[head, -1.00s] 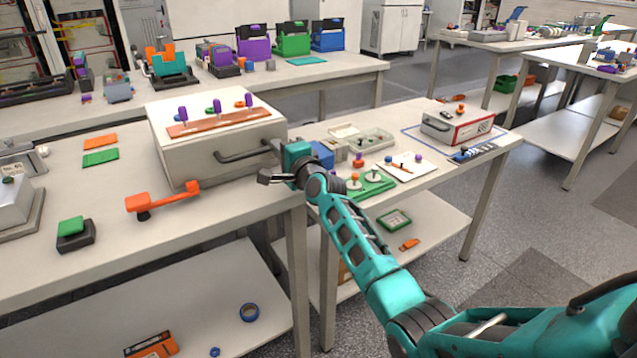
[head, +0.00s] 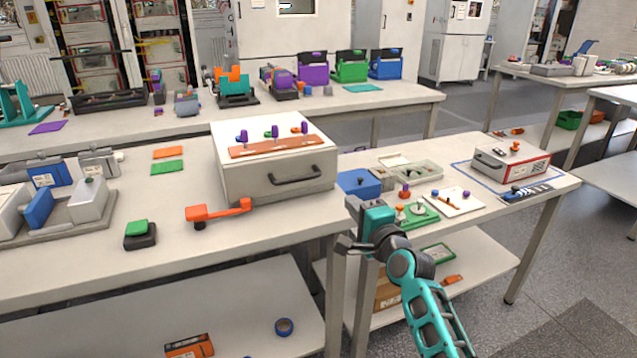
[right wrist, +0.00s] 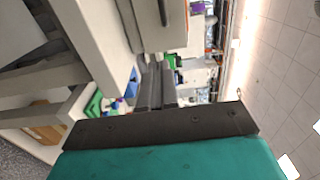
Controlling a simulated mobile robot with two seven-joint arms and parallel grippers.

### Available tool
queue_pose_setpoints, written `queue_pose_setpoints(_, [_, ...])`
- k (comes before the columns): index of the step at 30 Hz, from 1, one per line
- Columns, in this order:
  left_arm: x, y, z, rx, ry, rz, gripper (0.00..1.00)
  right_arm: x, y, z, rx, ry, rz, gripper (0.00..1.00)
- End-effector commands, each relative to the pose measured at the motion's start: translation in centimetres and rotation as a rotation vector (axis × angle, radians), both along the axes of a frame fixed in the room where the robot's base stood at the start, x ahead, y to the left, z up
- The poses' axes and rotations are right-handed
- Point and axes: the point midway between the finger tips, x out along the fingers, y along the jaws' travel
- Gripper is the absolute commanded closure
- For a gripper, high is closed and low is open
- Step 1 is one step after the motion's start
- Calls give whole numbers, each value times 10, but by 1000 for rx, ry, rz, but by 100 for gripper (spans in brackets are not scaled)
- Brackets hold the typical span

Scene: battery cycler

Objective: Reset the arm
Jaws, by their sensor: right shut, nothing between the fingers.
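My right arm comes in from the lower right of the head view. Its right gripper (head: 347,247) is shut and empty, in front of the gap between two tables and apart from everything. Its two dark fingers also show close together in the right wrist view (right wrist: 156,86). The grey box (head: 275,172) with a drawer handle (head: 295,178) stands on the near table, behind and left of the gripper. My left gripper is not in view.
An orange lever tool (head: 218,210) and a green-topped black block (head: 140,235) lie on the near table (head: 80,275). A blue box (head: 358,183) and a green tray (head: 418,215) stand on the right table. Open floor lies at the lower right.

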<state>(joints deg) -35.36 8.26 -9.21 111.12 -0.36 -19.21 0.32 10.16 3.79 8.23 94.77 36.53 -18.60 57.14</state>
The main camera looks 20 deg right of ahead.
Motion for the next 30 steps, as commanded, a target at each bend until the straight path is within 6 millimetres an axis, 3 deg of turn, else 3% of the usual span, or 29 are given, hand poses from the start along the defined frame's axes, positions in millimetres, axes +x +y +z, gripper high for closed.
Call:
queue_pose_setpoints(5, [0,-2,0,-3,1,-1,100,-6,3,-9,-39,17,4,100])
queue_pose_setpoints(8, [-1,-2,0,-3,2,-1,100,-24,12,-38,-181,70,23,100])
queue_pose_setpoints(11, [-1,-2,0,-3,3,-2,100,-61,28,-84,-439,150,75,100])
queue_pose_setpoints(15, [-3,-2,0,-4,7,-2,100,-133,55,-149,-868,253,216,100])
queue_pose_setpoints(18, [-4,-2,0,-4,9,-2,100,-185,74,-182,-1139,291,340,100])
queue_pose_setpoints(21, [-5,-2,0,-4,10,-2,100,-230,89,-204,-1352,301,456,100])
queue_pose_setpoints(24, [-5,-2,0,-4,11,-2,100,-262,99,-216,-1494,296,544,100])
queue_pose_setpoints(27, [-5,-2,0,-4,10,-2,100,-279,105,-221,-1572,287,593,100])
queue_pose_setpoints(30, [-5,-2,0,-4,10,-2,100,-283,106,-222,-1595,283,606,100])
